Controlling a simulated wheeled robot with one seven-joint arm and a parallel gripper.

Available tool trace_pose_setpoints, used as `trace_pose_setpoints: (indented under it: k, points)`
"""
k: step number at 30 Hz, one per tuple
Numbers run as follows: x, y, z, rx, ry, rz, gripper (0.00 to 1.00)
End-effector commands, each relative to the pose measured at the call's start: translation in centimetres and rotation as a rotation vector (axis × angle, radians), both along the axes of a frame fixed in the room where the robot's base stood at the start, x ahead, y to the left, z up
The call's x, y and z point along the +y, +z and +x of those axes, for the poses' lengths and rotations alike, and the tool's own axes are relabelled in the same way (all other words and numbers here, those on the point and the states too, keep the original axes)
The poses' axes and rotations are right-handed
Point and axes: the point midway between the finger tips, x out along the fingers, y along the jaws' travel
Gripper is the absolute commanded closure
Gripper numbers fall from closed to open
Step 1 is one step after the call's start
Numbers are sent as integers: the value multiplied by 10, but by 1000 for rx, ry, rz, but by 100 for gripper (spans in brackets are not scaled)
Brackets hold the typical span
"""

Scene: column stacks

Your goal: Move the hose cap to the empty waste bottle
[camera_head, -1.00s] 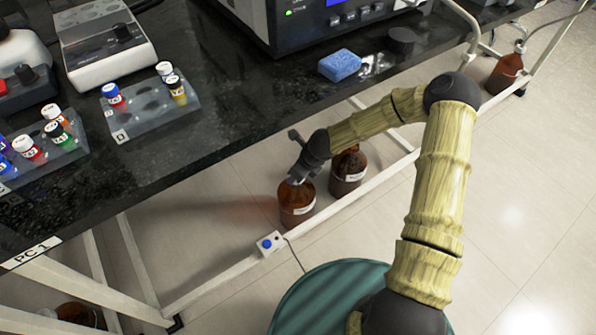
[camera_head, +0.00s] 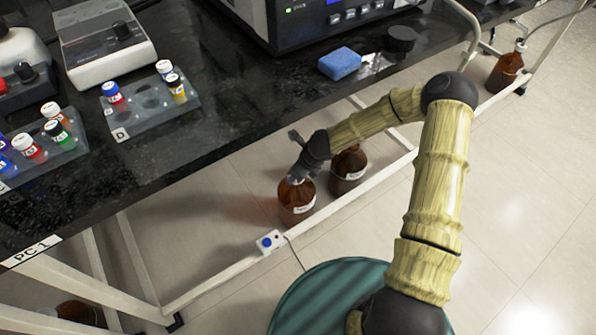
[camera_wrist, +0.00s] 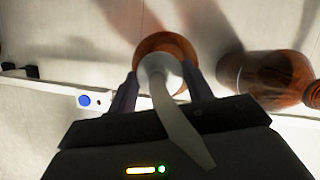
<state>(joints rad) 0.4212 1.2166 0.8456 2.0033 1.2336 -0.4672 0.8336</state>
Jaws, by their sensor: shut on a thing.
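My gripper (camera_head: 299,177) reaches down beside the bench to the mouth of a brown bottle (camera_head: 297,204) on the floor. In the wrist view my gripper (camera_wrist: 160,82) is shut on the white hose cap (camera_wrist: 158,63), with one dark finger on each side. A pale hose (camera_wrist: 172,118) runs from the cap towards the camera. The bottle (camera_wrist: 183,45) shows round and behind the cap. The cap is at the bottle's mouth; whether it is seated or just above cannot be told. A second brown bottle (camera_head: 347,172) stands just right of it, also in the wrist view (camera_wrist: 262,77).
The black bench (camera_head: 240,110) is above and left, with a blue sponge (camera_head: 340,64) and vial racks on it. A white frame rail (camera_head: 345,205) runs in front of the bottles, with a blue-button box (camera_head: 270,241). Another brown bottle (camera_head: 504,73) stands far right. Floor at right is clear.

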Motion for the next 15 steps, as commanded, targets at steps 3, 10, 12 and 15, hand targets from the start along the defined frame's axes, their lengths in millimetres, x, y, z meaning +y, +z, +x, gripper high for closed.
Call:
trace_pose_setpoints:
  k: [3,10,12,15]
  points:
    - [0,0,0,0,0,0,72]
    - [0,0,0,0,0,0,34]
    - [0,0,0,-1,0,-1,24]
    - [0,0,0,-1,0,-1,24]
